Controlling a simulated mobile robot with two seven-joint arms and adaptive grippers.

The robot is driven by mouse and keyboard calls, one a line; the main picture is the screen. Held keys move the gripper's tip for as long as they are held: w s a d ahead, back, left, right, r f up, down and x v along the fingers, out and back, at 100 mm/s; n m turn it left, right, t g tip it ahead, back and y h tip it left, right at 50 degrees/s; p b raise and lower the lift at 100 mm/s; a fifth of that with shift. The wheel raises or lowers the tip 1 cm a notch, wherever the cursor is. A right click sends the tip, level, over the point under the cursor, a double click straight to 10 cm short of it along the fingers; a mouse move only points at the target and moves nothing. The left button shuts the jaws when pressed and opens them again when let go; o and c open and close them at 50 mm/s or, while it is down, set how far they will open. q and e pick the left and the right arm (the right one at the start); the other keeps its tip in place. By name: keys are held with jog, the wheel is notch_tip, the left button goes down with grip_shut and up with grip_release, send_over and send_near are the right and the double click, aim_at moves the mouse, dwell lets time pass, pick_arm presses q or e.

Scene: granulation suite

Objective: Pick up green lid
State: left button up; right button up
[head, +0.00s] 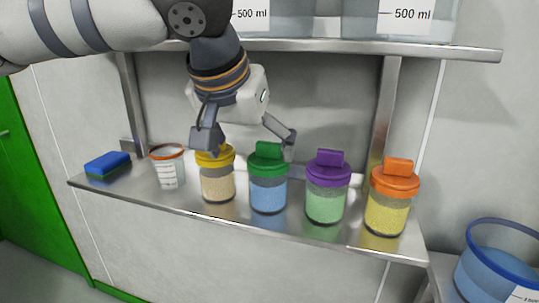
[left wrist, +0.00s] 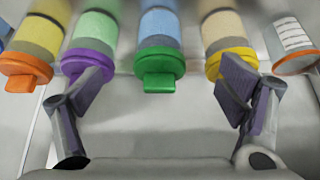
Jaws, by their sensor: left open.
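The green lid (head: 268,160) sits on a jar of blue material (head: 268,195) on the lower shelf, between the yellow-lidded and purple-lidded jars. In the left wrist view the green lid (left wrist: 159,68) shows in the middle, its tab toward me. I cannot see my right gripper.
The yellow lid (head: 214,156), purple lid (head: 328,172) and orange lid (head: 395,180) top neighbouring jars close by. A measuring cup (head: 168,170) and blue sponge (head: 108,165) stand left. An upper shelf (head: 450,53) with 500 ml containers is overhead. A blue-rimmed tub (head: 500,265) is at lower right.

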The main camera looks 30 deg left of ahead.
aim_at(267, 152)
pick_arm(q)
jog(key=w+f, duration=0.1)
jog(key=w, duration=0.1)
jog(key=w+a+f, duration=0.1)
jog(key=w+f, duration=0.1)
jog(key=w, duration=0.1)
jog(key=w+a+f, duration=0.1)
jog(key=w, duration=0.2)
jog(key=shift+f, duration=0.2)
jog(key=shift+s+d, duration=0.1)
jog(key=c, duration=1.1)
